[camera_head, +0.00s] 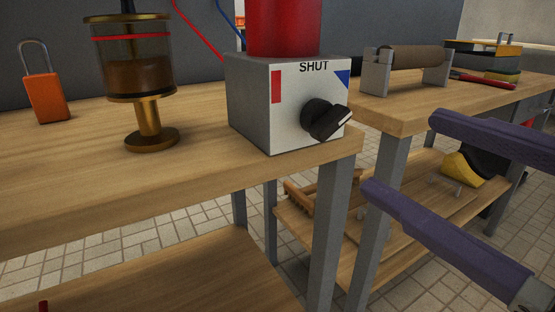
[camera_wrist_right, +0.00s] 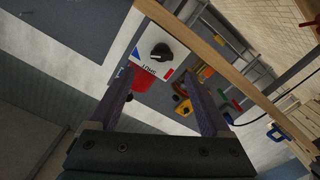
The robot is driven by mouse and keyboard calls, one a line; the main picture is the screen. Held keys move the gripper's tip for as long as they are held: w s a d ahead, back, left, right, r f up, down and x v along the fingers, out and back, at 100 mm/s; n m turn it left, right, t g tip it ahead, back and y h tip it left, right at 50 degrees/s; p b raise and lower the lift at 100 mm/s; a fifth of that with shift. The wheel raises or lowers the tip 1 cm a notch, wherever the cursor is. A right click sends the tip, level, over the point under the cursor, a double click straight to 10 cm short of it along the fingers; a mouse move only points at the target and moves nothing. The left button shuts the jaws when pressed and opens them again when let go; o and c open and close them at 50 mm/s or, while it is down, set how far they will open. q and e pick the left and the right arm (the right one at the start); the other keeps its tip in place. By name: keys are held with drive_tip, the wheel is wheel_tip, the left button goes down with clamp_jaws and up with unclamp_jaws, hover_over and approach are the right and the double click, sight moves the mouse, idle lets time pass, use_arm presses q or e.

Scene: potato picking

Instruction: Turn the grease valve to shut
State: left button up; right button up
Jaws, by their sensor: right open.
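The valve box (camera_head: 248,110) stands near the bench's right corner, with a red cylinder (camera_head: 283,28) on top. Its white front reads SHUT at the top, with a red mark to the left and a blue mark to the right. The black knob (camera_head: 325,120) has a pale pointer line slanting toward the upper right, on the blue side. My right gripper (camera_head: 398,150) is open and empty, its purple fingers in front and to the right of the knob, not touching it. In the right wrist view the knob (camera_wrist_right: 161,52) shows beyond and between the fingers (camera_wrist_right: 160,76). My left gripper is out of view.
A glass grease cup (camera_head: 140,70) on a brass stem and an orange padlock (camera_head: 45,95) stand left on the bench (camera_head: 70,180). A second bench (camera_head: 410,110) holds a roller (camera_head: 405,57). A lower shelf (camera_head: 385,220) lies under it.

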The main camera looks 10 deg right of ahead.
sight(336, 126)
drive_tip(key=b+x, duration=0.1)
drive_tip(key=x, duration=0.9)
drive_tip(key=shift+s+a+f+b, duration=0.1)
drive_tip(key=shift+f+b, duration=0.1)
drive_tip(key=shift+b, duration=0.1)
clamp_jaws()
idle(0.5)
